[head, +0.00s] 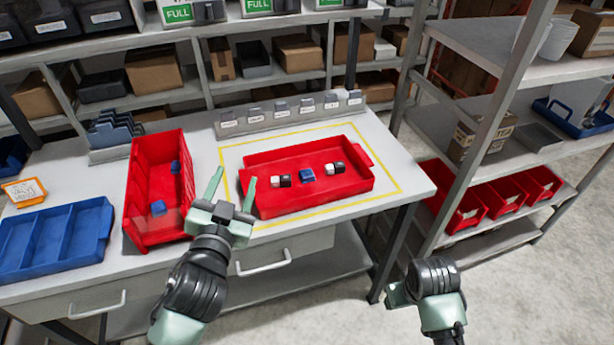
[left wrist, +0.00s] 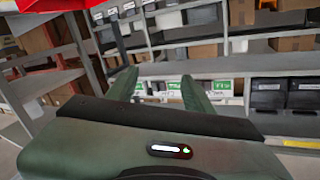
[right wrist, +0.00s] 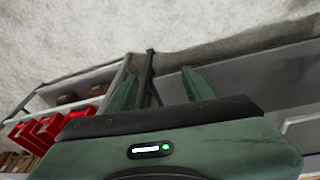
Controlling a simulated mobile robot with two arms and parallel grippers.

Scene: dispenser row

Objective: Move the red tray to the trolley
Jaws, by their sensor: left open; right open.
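The red tray (head: 320,199) lies flat on the workbench inside a yellow outline, with a handle at its right end. It holds a blue block (head: 307,175) between two black-and-white pieces (head: 281,180). My left gripper (head: 232,186) is open and empty at the tray's left end, between it and a tall red bin; I cannot tell if it touches. Its open fingers also show in the left wrist view (left wrist: 160,88). My right gripper (right wrist: 160,85) is open and empty; in the head view it is beyond the bench's right front corner, fingers mostly hidden. I see no clear trolley.
The red bin (head: 142,215) with blue blocks stands left of the tray, beside a blue divided tray (head: 50,262). A row of grey labelled holders (head: 290,118) stands behind it. A metal shelf unit (head: 470,55) with red bins stands right. Floor in front is clear.

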